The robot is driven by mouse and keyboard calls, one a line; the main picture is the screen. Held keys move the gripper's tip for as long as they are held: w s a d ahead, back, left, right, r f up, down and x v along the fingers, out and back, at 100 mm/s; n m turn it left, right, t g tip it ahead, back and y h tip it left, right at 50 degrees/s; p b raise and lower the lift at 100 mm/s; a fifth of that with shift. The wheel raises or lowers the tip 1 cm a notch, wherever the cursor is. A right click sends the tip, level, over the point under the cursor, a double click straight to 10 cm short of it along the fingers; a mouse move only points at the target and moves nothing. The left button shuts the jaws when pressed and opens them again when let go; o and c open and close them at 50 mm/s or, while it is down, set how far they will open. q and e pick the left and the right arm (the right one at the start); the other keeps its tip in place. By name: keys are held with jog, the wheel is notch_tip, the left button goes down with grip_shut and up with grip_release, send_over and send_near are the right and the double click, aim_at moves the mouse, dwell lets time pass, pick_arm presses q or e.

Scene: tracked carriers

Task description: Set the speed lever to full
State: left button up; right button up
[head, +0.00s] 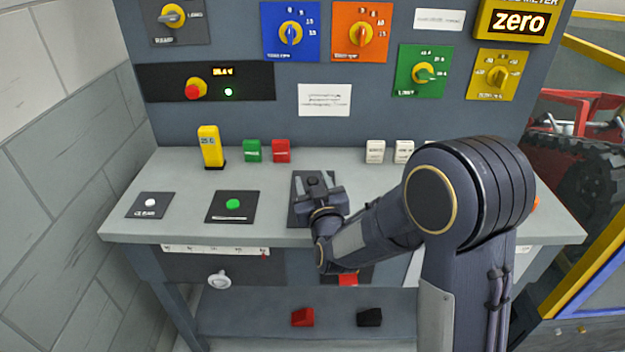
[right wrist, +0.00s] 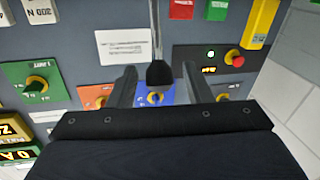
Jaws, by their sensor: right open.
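The lever is a thin metal rod with a black knob (right wrist: 160,75), seen in the right wrist view between my right gripper's two fingers. The fingers stand apart on either side of the knob, and I cannot tell whether either touches it. In the head view my right gripper (head: 317,186) is over a dark plate (head: 298,215) at the middle of the bench, and it hides most of the lever and its markings. A yellow meter display (head: 519,22) at the upper right reads "zero". My left gripper is not in view.
A yellow post (head: 210,147), a green block (head: 252,151) and a red block (head: 281,151) stand behind on the bench (head: 270,190). A green button (head: 233,204) and a white button (head: 150,202) are at the left. Rotary dials fill the upright panel. White blocks (head: 375,151) stand right.

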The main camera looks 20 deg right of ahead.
jog(key=shift+w, duration=0.3)
grip_shut()
